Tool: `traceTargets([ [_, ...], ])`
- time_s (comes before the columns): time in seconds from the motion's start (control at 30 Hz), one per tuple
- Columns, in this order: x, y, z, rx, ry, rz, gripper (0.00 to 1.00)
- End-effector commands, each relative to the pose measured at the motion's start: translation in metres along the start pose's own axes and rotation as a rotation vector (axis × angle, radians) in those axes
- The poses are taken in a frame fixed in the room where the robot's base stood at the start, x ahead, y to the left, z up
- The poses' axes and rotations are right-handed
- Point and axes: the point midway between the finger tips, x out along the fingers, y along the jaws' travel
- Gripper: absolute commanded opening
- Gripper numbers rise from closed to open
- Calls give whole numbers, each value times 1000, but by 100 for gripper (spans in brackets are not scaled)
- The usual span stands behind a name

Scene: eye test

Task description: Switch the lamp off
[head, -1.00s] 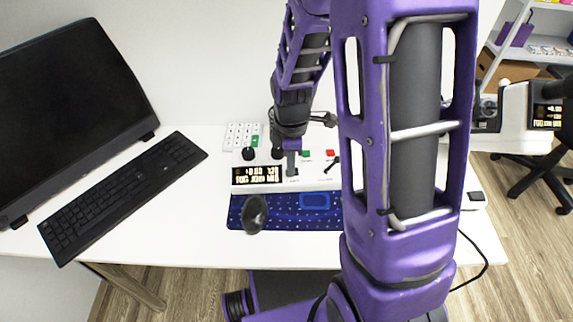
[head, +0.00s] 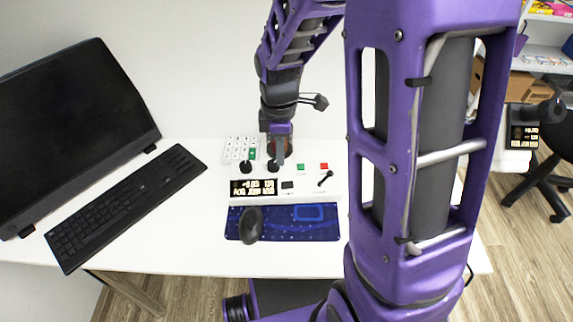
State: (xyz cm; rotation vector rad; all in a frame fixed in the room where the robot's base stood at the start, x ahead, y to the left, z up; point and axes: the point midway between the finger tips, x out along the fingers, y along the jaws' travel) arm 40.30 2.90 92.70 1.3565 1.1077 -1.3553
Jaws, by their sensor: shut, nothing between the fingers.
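A white control panel (head: 312,196) sits on the desk. It carries a lit display (head: 253,187), black knobs (head: 245,167), a green button (head: 300,167), a red button (head: 323,166), a black lever (head: 326,178) and a small dark switch (head: 287,185). My gripper (head: 279,158) points down over the panel's back part, shut and empty, above and behind the small switch in the picture. A reddish-brown round thing partly shows behind the gripper; I cannot tell whether it is the lamp. No lamp is clearly seen, nor whether one is lit.
A dark blue mat (head: 285,234) with a black mouse (head: 251,225) lies in front of the panel. A white keypad (head: 239,148) stands behind it. A keyboard (head: 125,205) and a monitor (head: 70,120) are at left. My arm hides the desk's right part.

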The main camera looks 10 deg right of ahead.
Motion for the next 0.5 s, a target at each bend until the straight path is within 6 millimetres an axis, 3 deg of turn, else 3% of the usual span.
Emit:
traceTargets([
  [0.03,-12,1,-1,1,1,4,0],
  [0.2,-36,0,-5,0,0,2,0],
  [0.5,-46,0,-7,0,-1,-1,0],
])
